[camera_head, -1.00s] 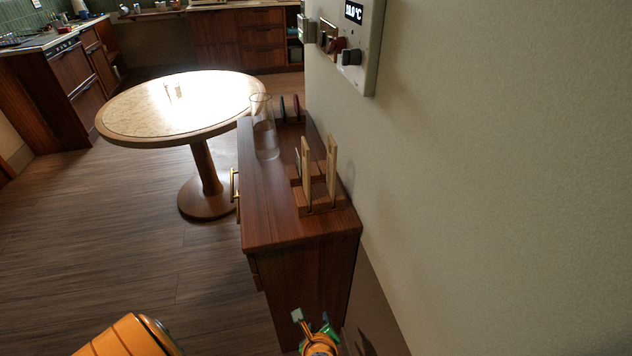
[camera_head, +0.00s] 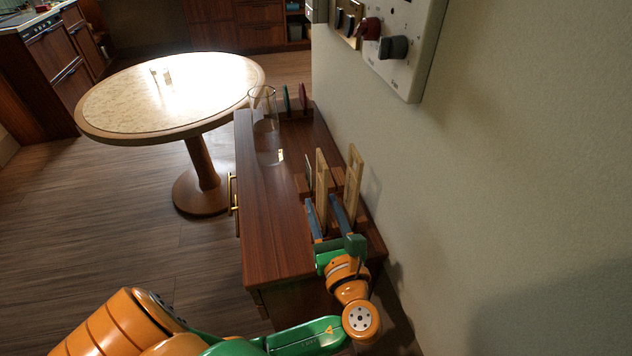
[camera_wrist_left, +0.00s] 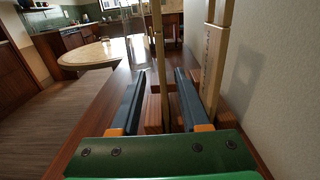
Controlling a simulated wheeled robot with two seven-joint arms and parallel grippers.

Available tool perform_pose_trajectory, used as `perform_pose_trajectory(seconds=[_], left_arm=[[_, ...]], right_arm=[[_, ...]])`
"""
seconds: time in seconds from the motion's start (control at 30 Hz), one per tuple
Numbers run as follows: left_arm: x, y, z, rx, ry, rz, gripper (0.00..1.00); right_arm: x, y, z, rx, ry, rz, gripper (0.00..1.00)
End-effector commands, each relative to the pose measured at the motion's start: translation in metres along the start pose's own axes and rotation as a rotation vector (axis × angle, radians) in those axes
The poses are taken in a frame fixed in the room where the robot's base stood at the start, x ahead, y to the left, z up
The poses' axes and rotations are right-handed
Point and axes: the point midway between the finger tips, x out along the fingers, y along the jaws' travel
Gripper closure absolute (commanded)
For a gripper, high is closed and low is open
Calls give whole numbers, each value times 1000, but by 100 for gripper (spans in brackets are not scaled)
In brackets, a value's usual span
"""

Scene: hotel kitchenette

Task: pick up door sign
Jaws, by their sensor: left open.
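Two thin wooden door signs stand upright, edge toward me, in a wooden rack (camera_head: 300,183) on the dark wood cabinet. The left sign (camera_head: 321,170) and the right sign (camera_head: 353,172) also show in the left wrist view, the left one (camera_wrist_left: 160,70) in the middle and the right one (camera_wrist_left: 213,70) beside the wall. My left gripper (camera_head: 321,200) is open at the near end of the rack. Its two fingers (camera_wrist_left: 159,75) lie on either side of the left sign, with gaps visible. The right sign is outside the right finger. My right gripper is not in view.
The cabinet top (camera_head: 265,225) is bare along its left side. A clear glass cylinder (camera_head: 267,140) and thin red and green discs (camera_head: 296,99) stand behind the rack. The wall (camera_head: 480,180) with a control panel (camera_head: 412,50) is close on the right. A round table (camera_head: 110,105) stands at left.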

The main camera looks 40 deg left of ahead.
Motion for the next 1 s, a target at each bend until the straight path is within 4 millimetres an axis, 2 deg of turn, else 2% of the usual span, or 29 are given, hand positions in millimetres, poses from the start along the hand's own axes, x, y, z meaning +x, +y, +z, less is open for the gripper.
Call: perform_pose_trajectory(seconds=[0.33, 0.43, 0.6, 0.77, 1.0], left_arm=[[61, -3, -1, 0, -3, 1, 55], [67, -4, -2, 0, 0, -1, 55], [67, -4, -3, -1, 1, -1, 55], [67, -4, -3, -1, 1, -1, 98], [66, -4, -3, -1, 1, -1, 100]], right_arm=[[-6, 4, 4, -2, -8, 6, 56], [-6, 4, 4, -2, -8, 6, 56], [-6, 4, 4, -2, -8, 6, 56], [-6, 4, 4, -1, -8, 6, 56], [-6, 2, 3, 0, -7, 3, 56]])
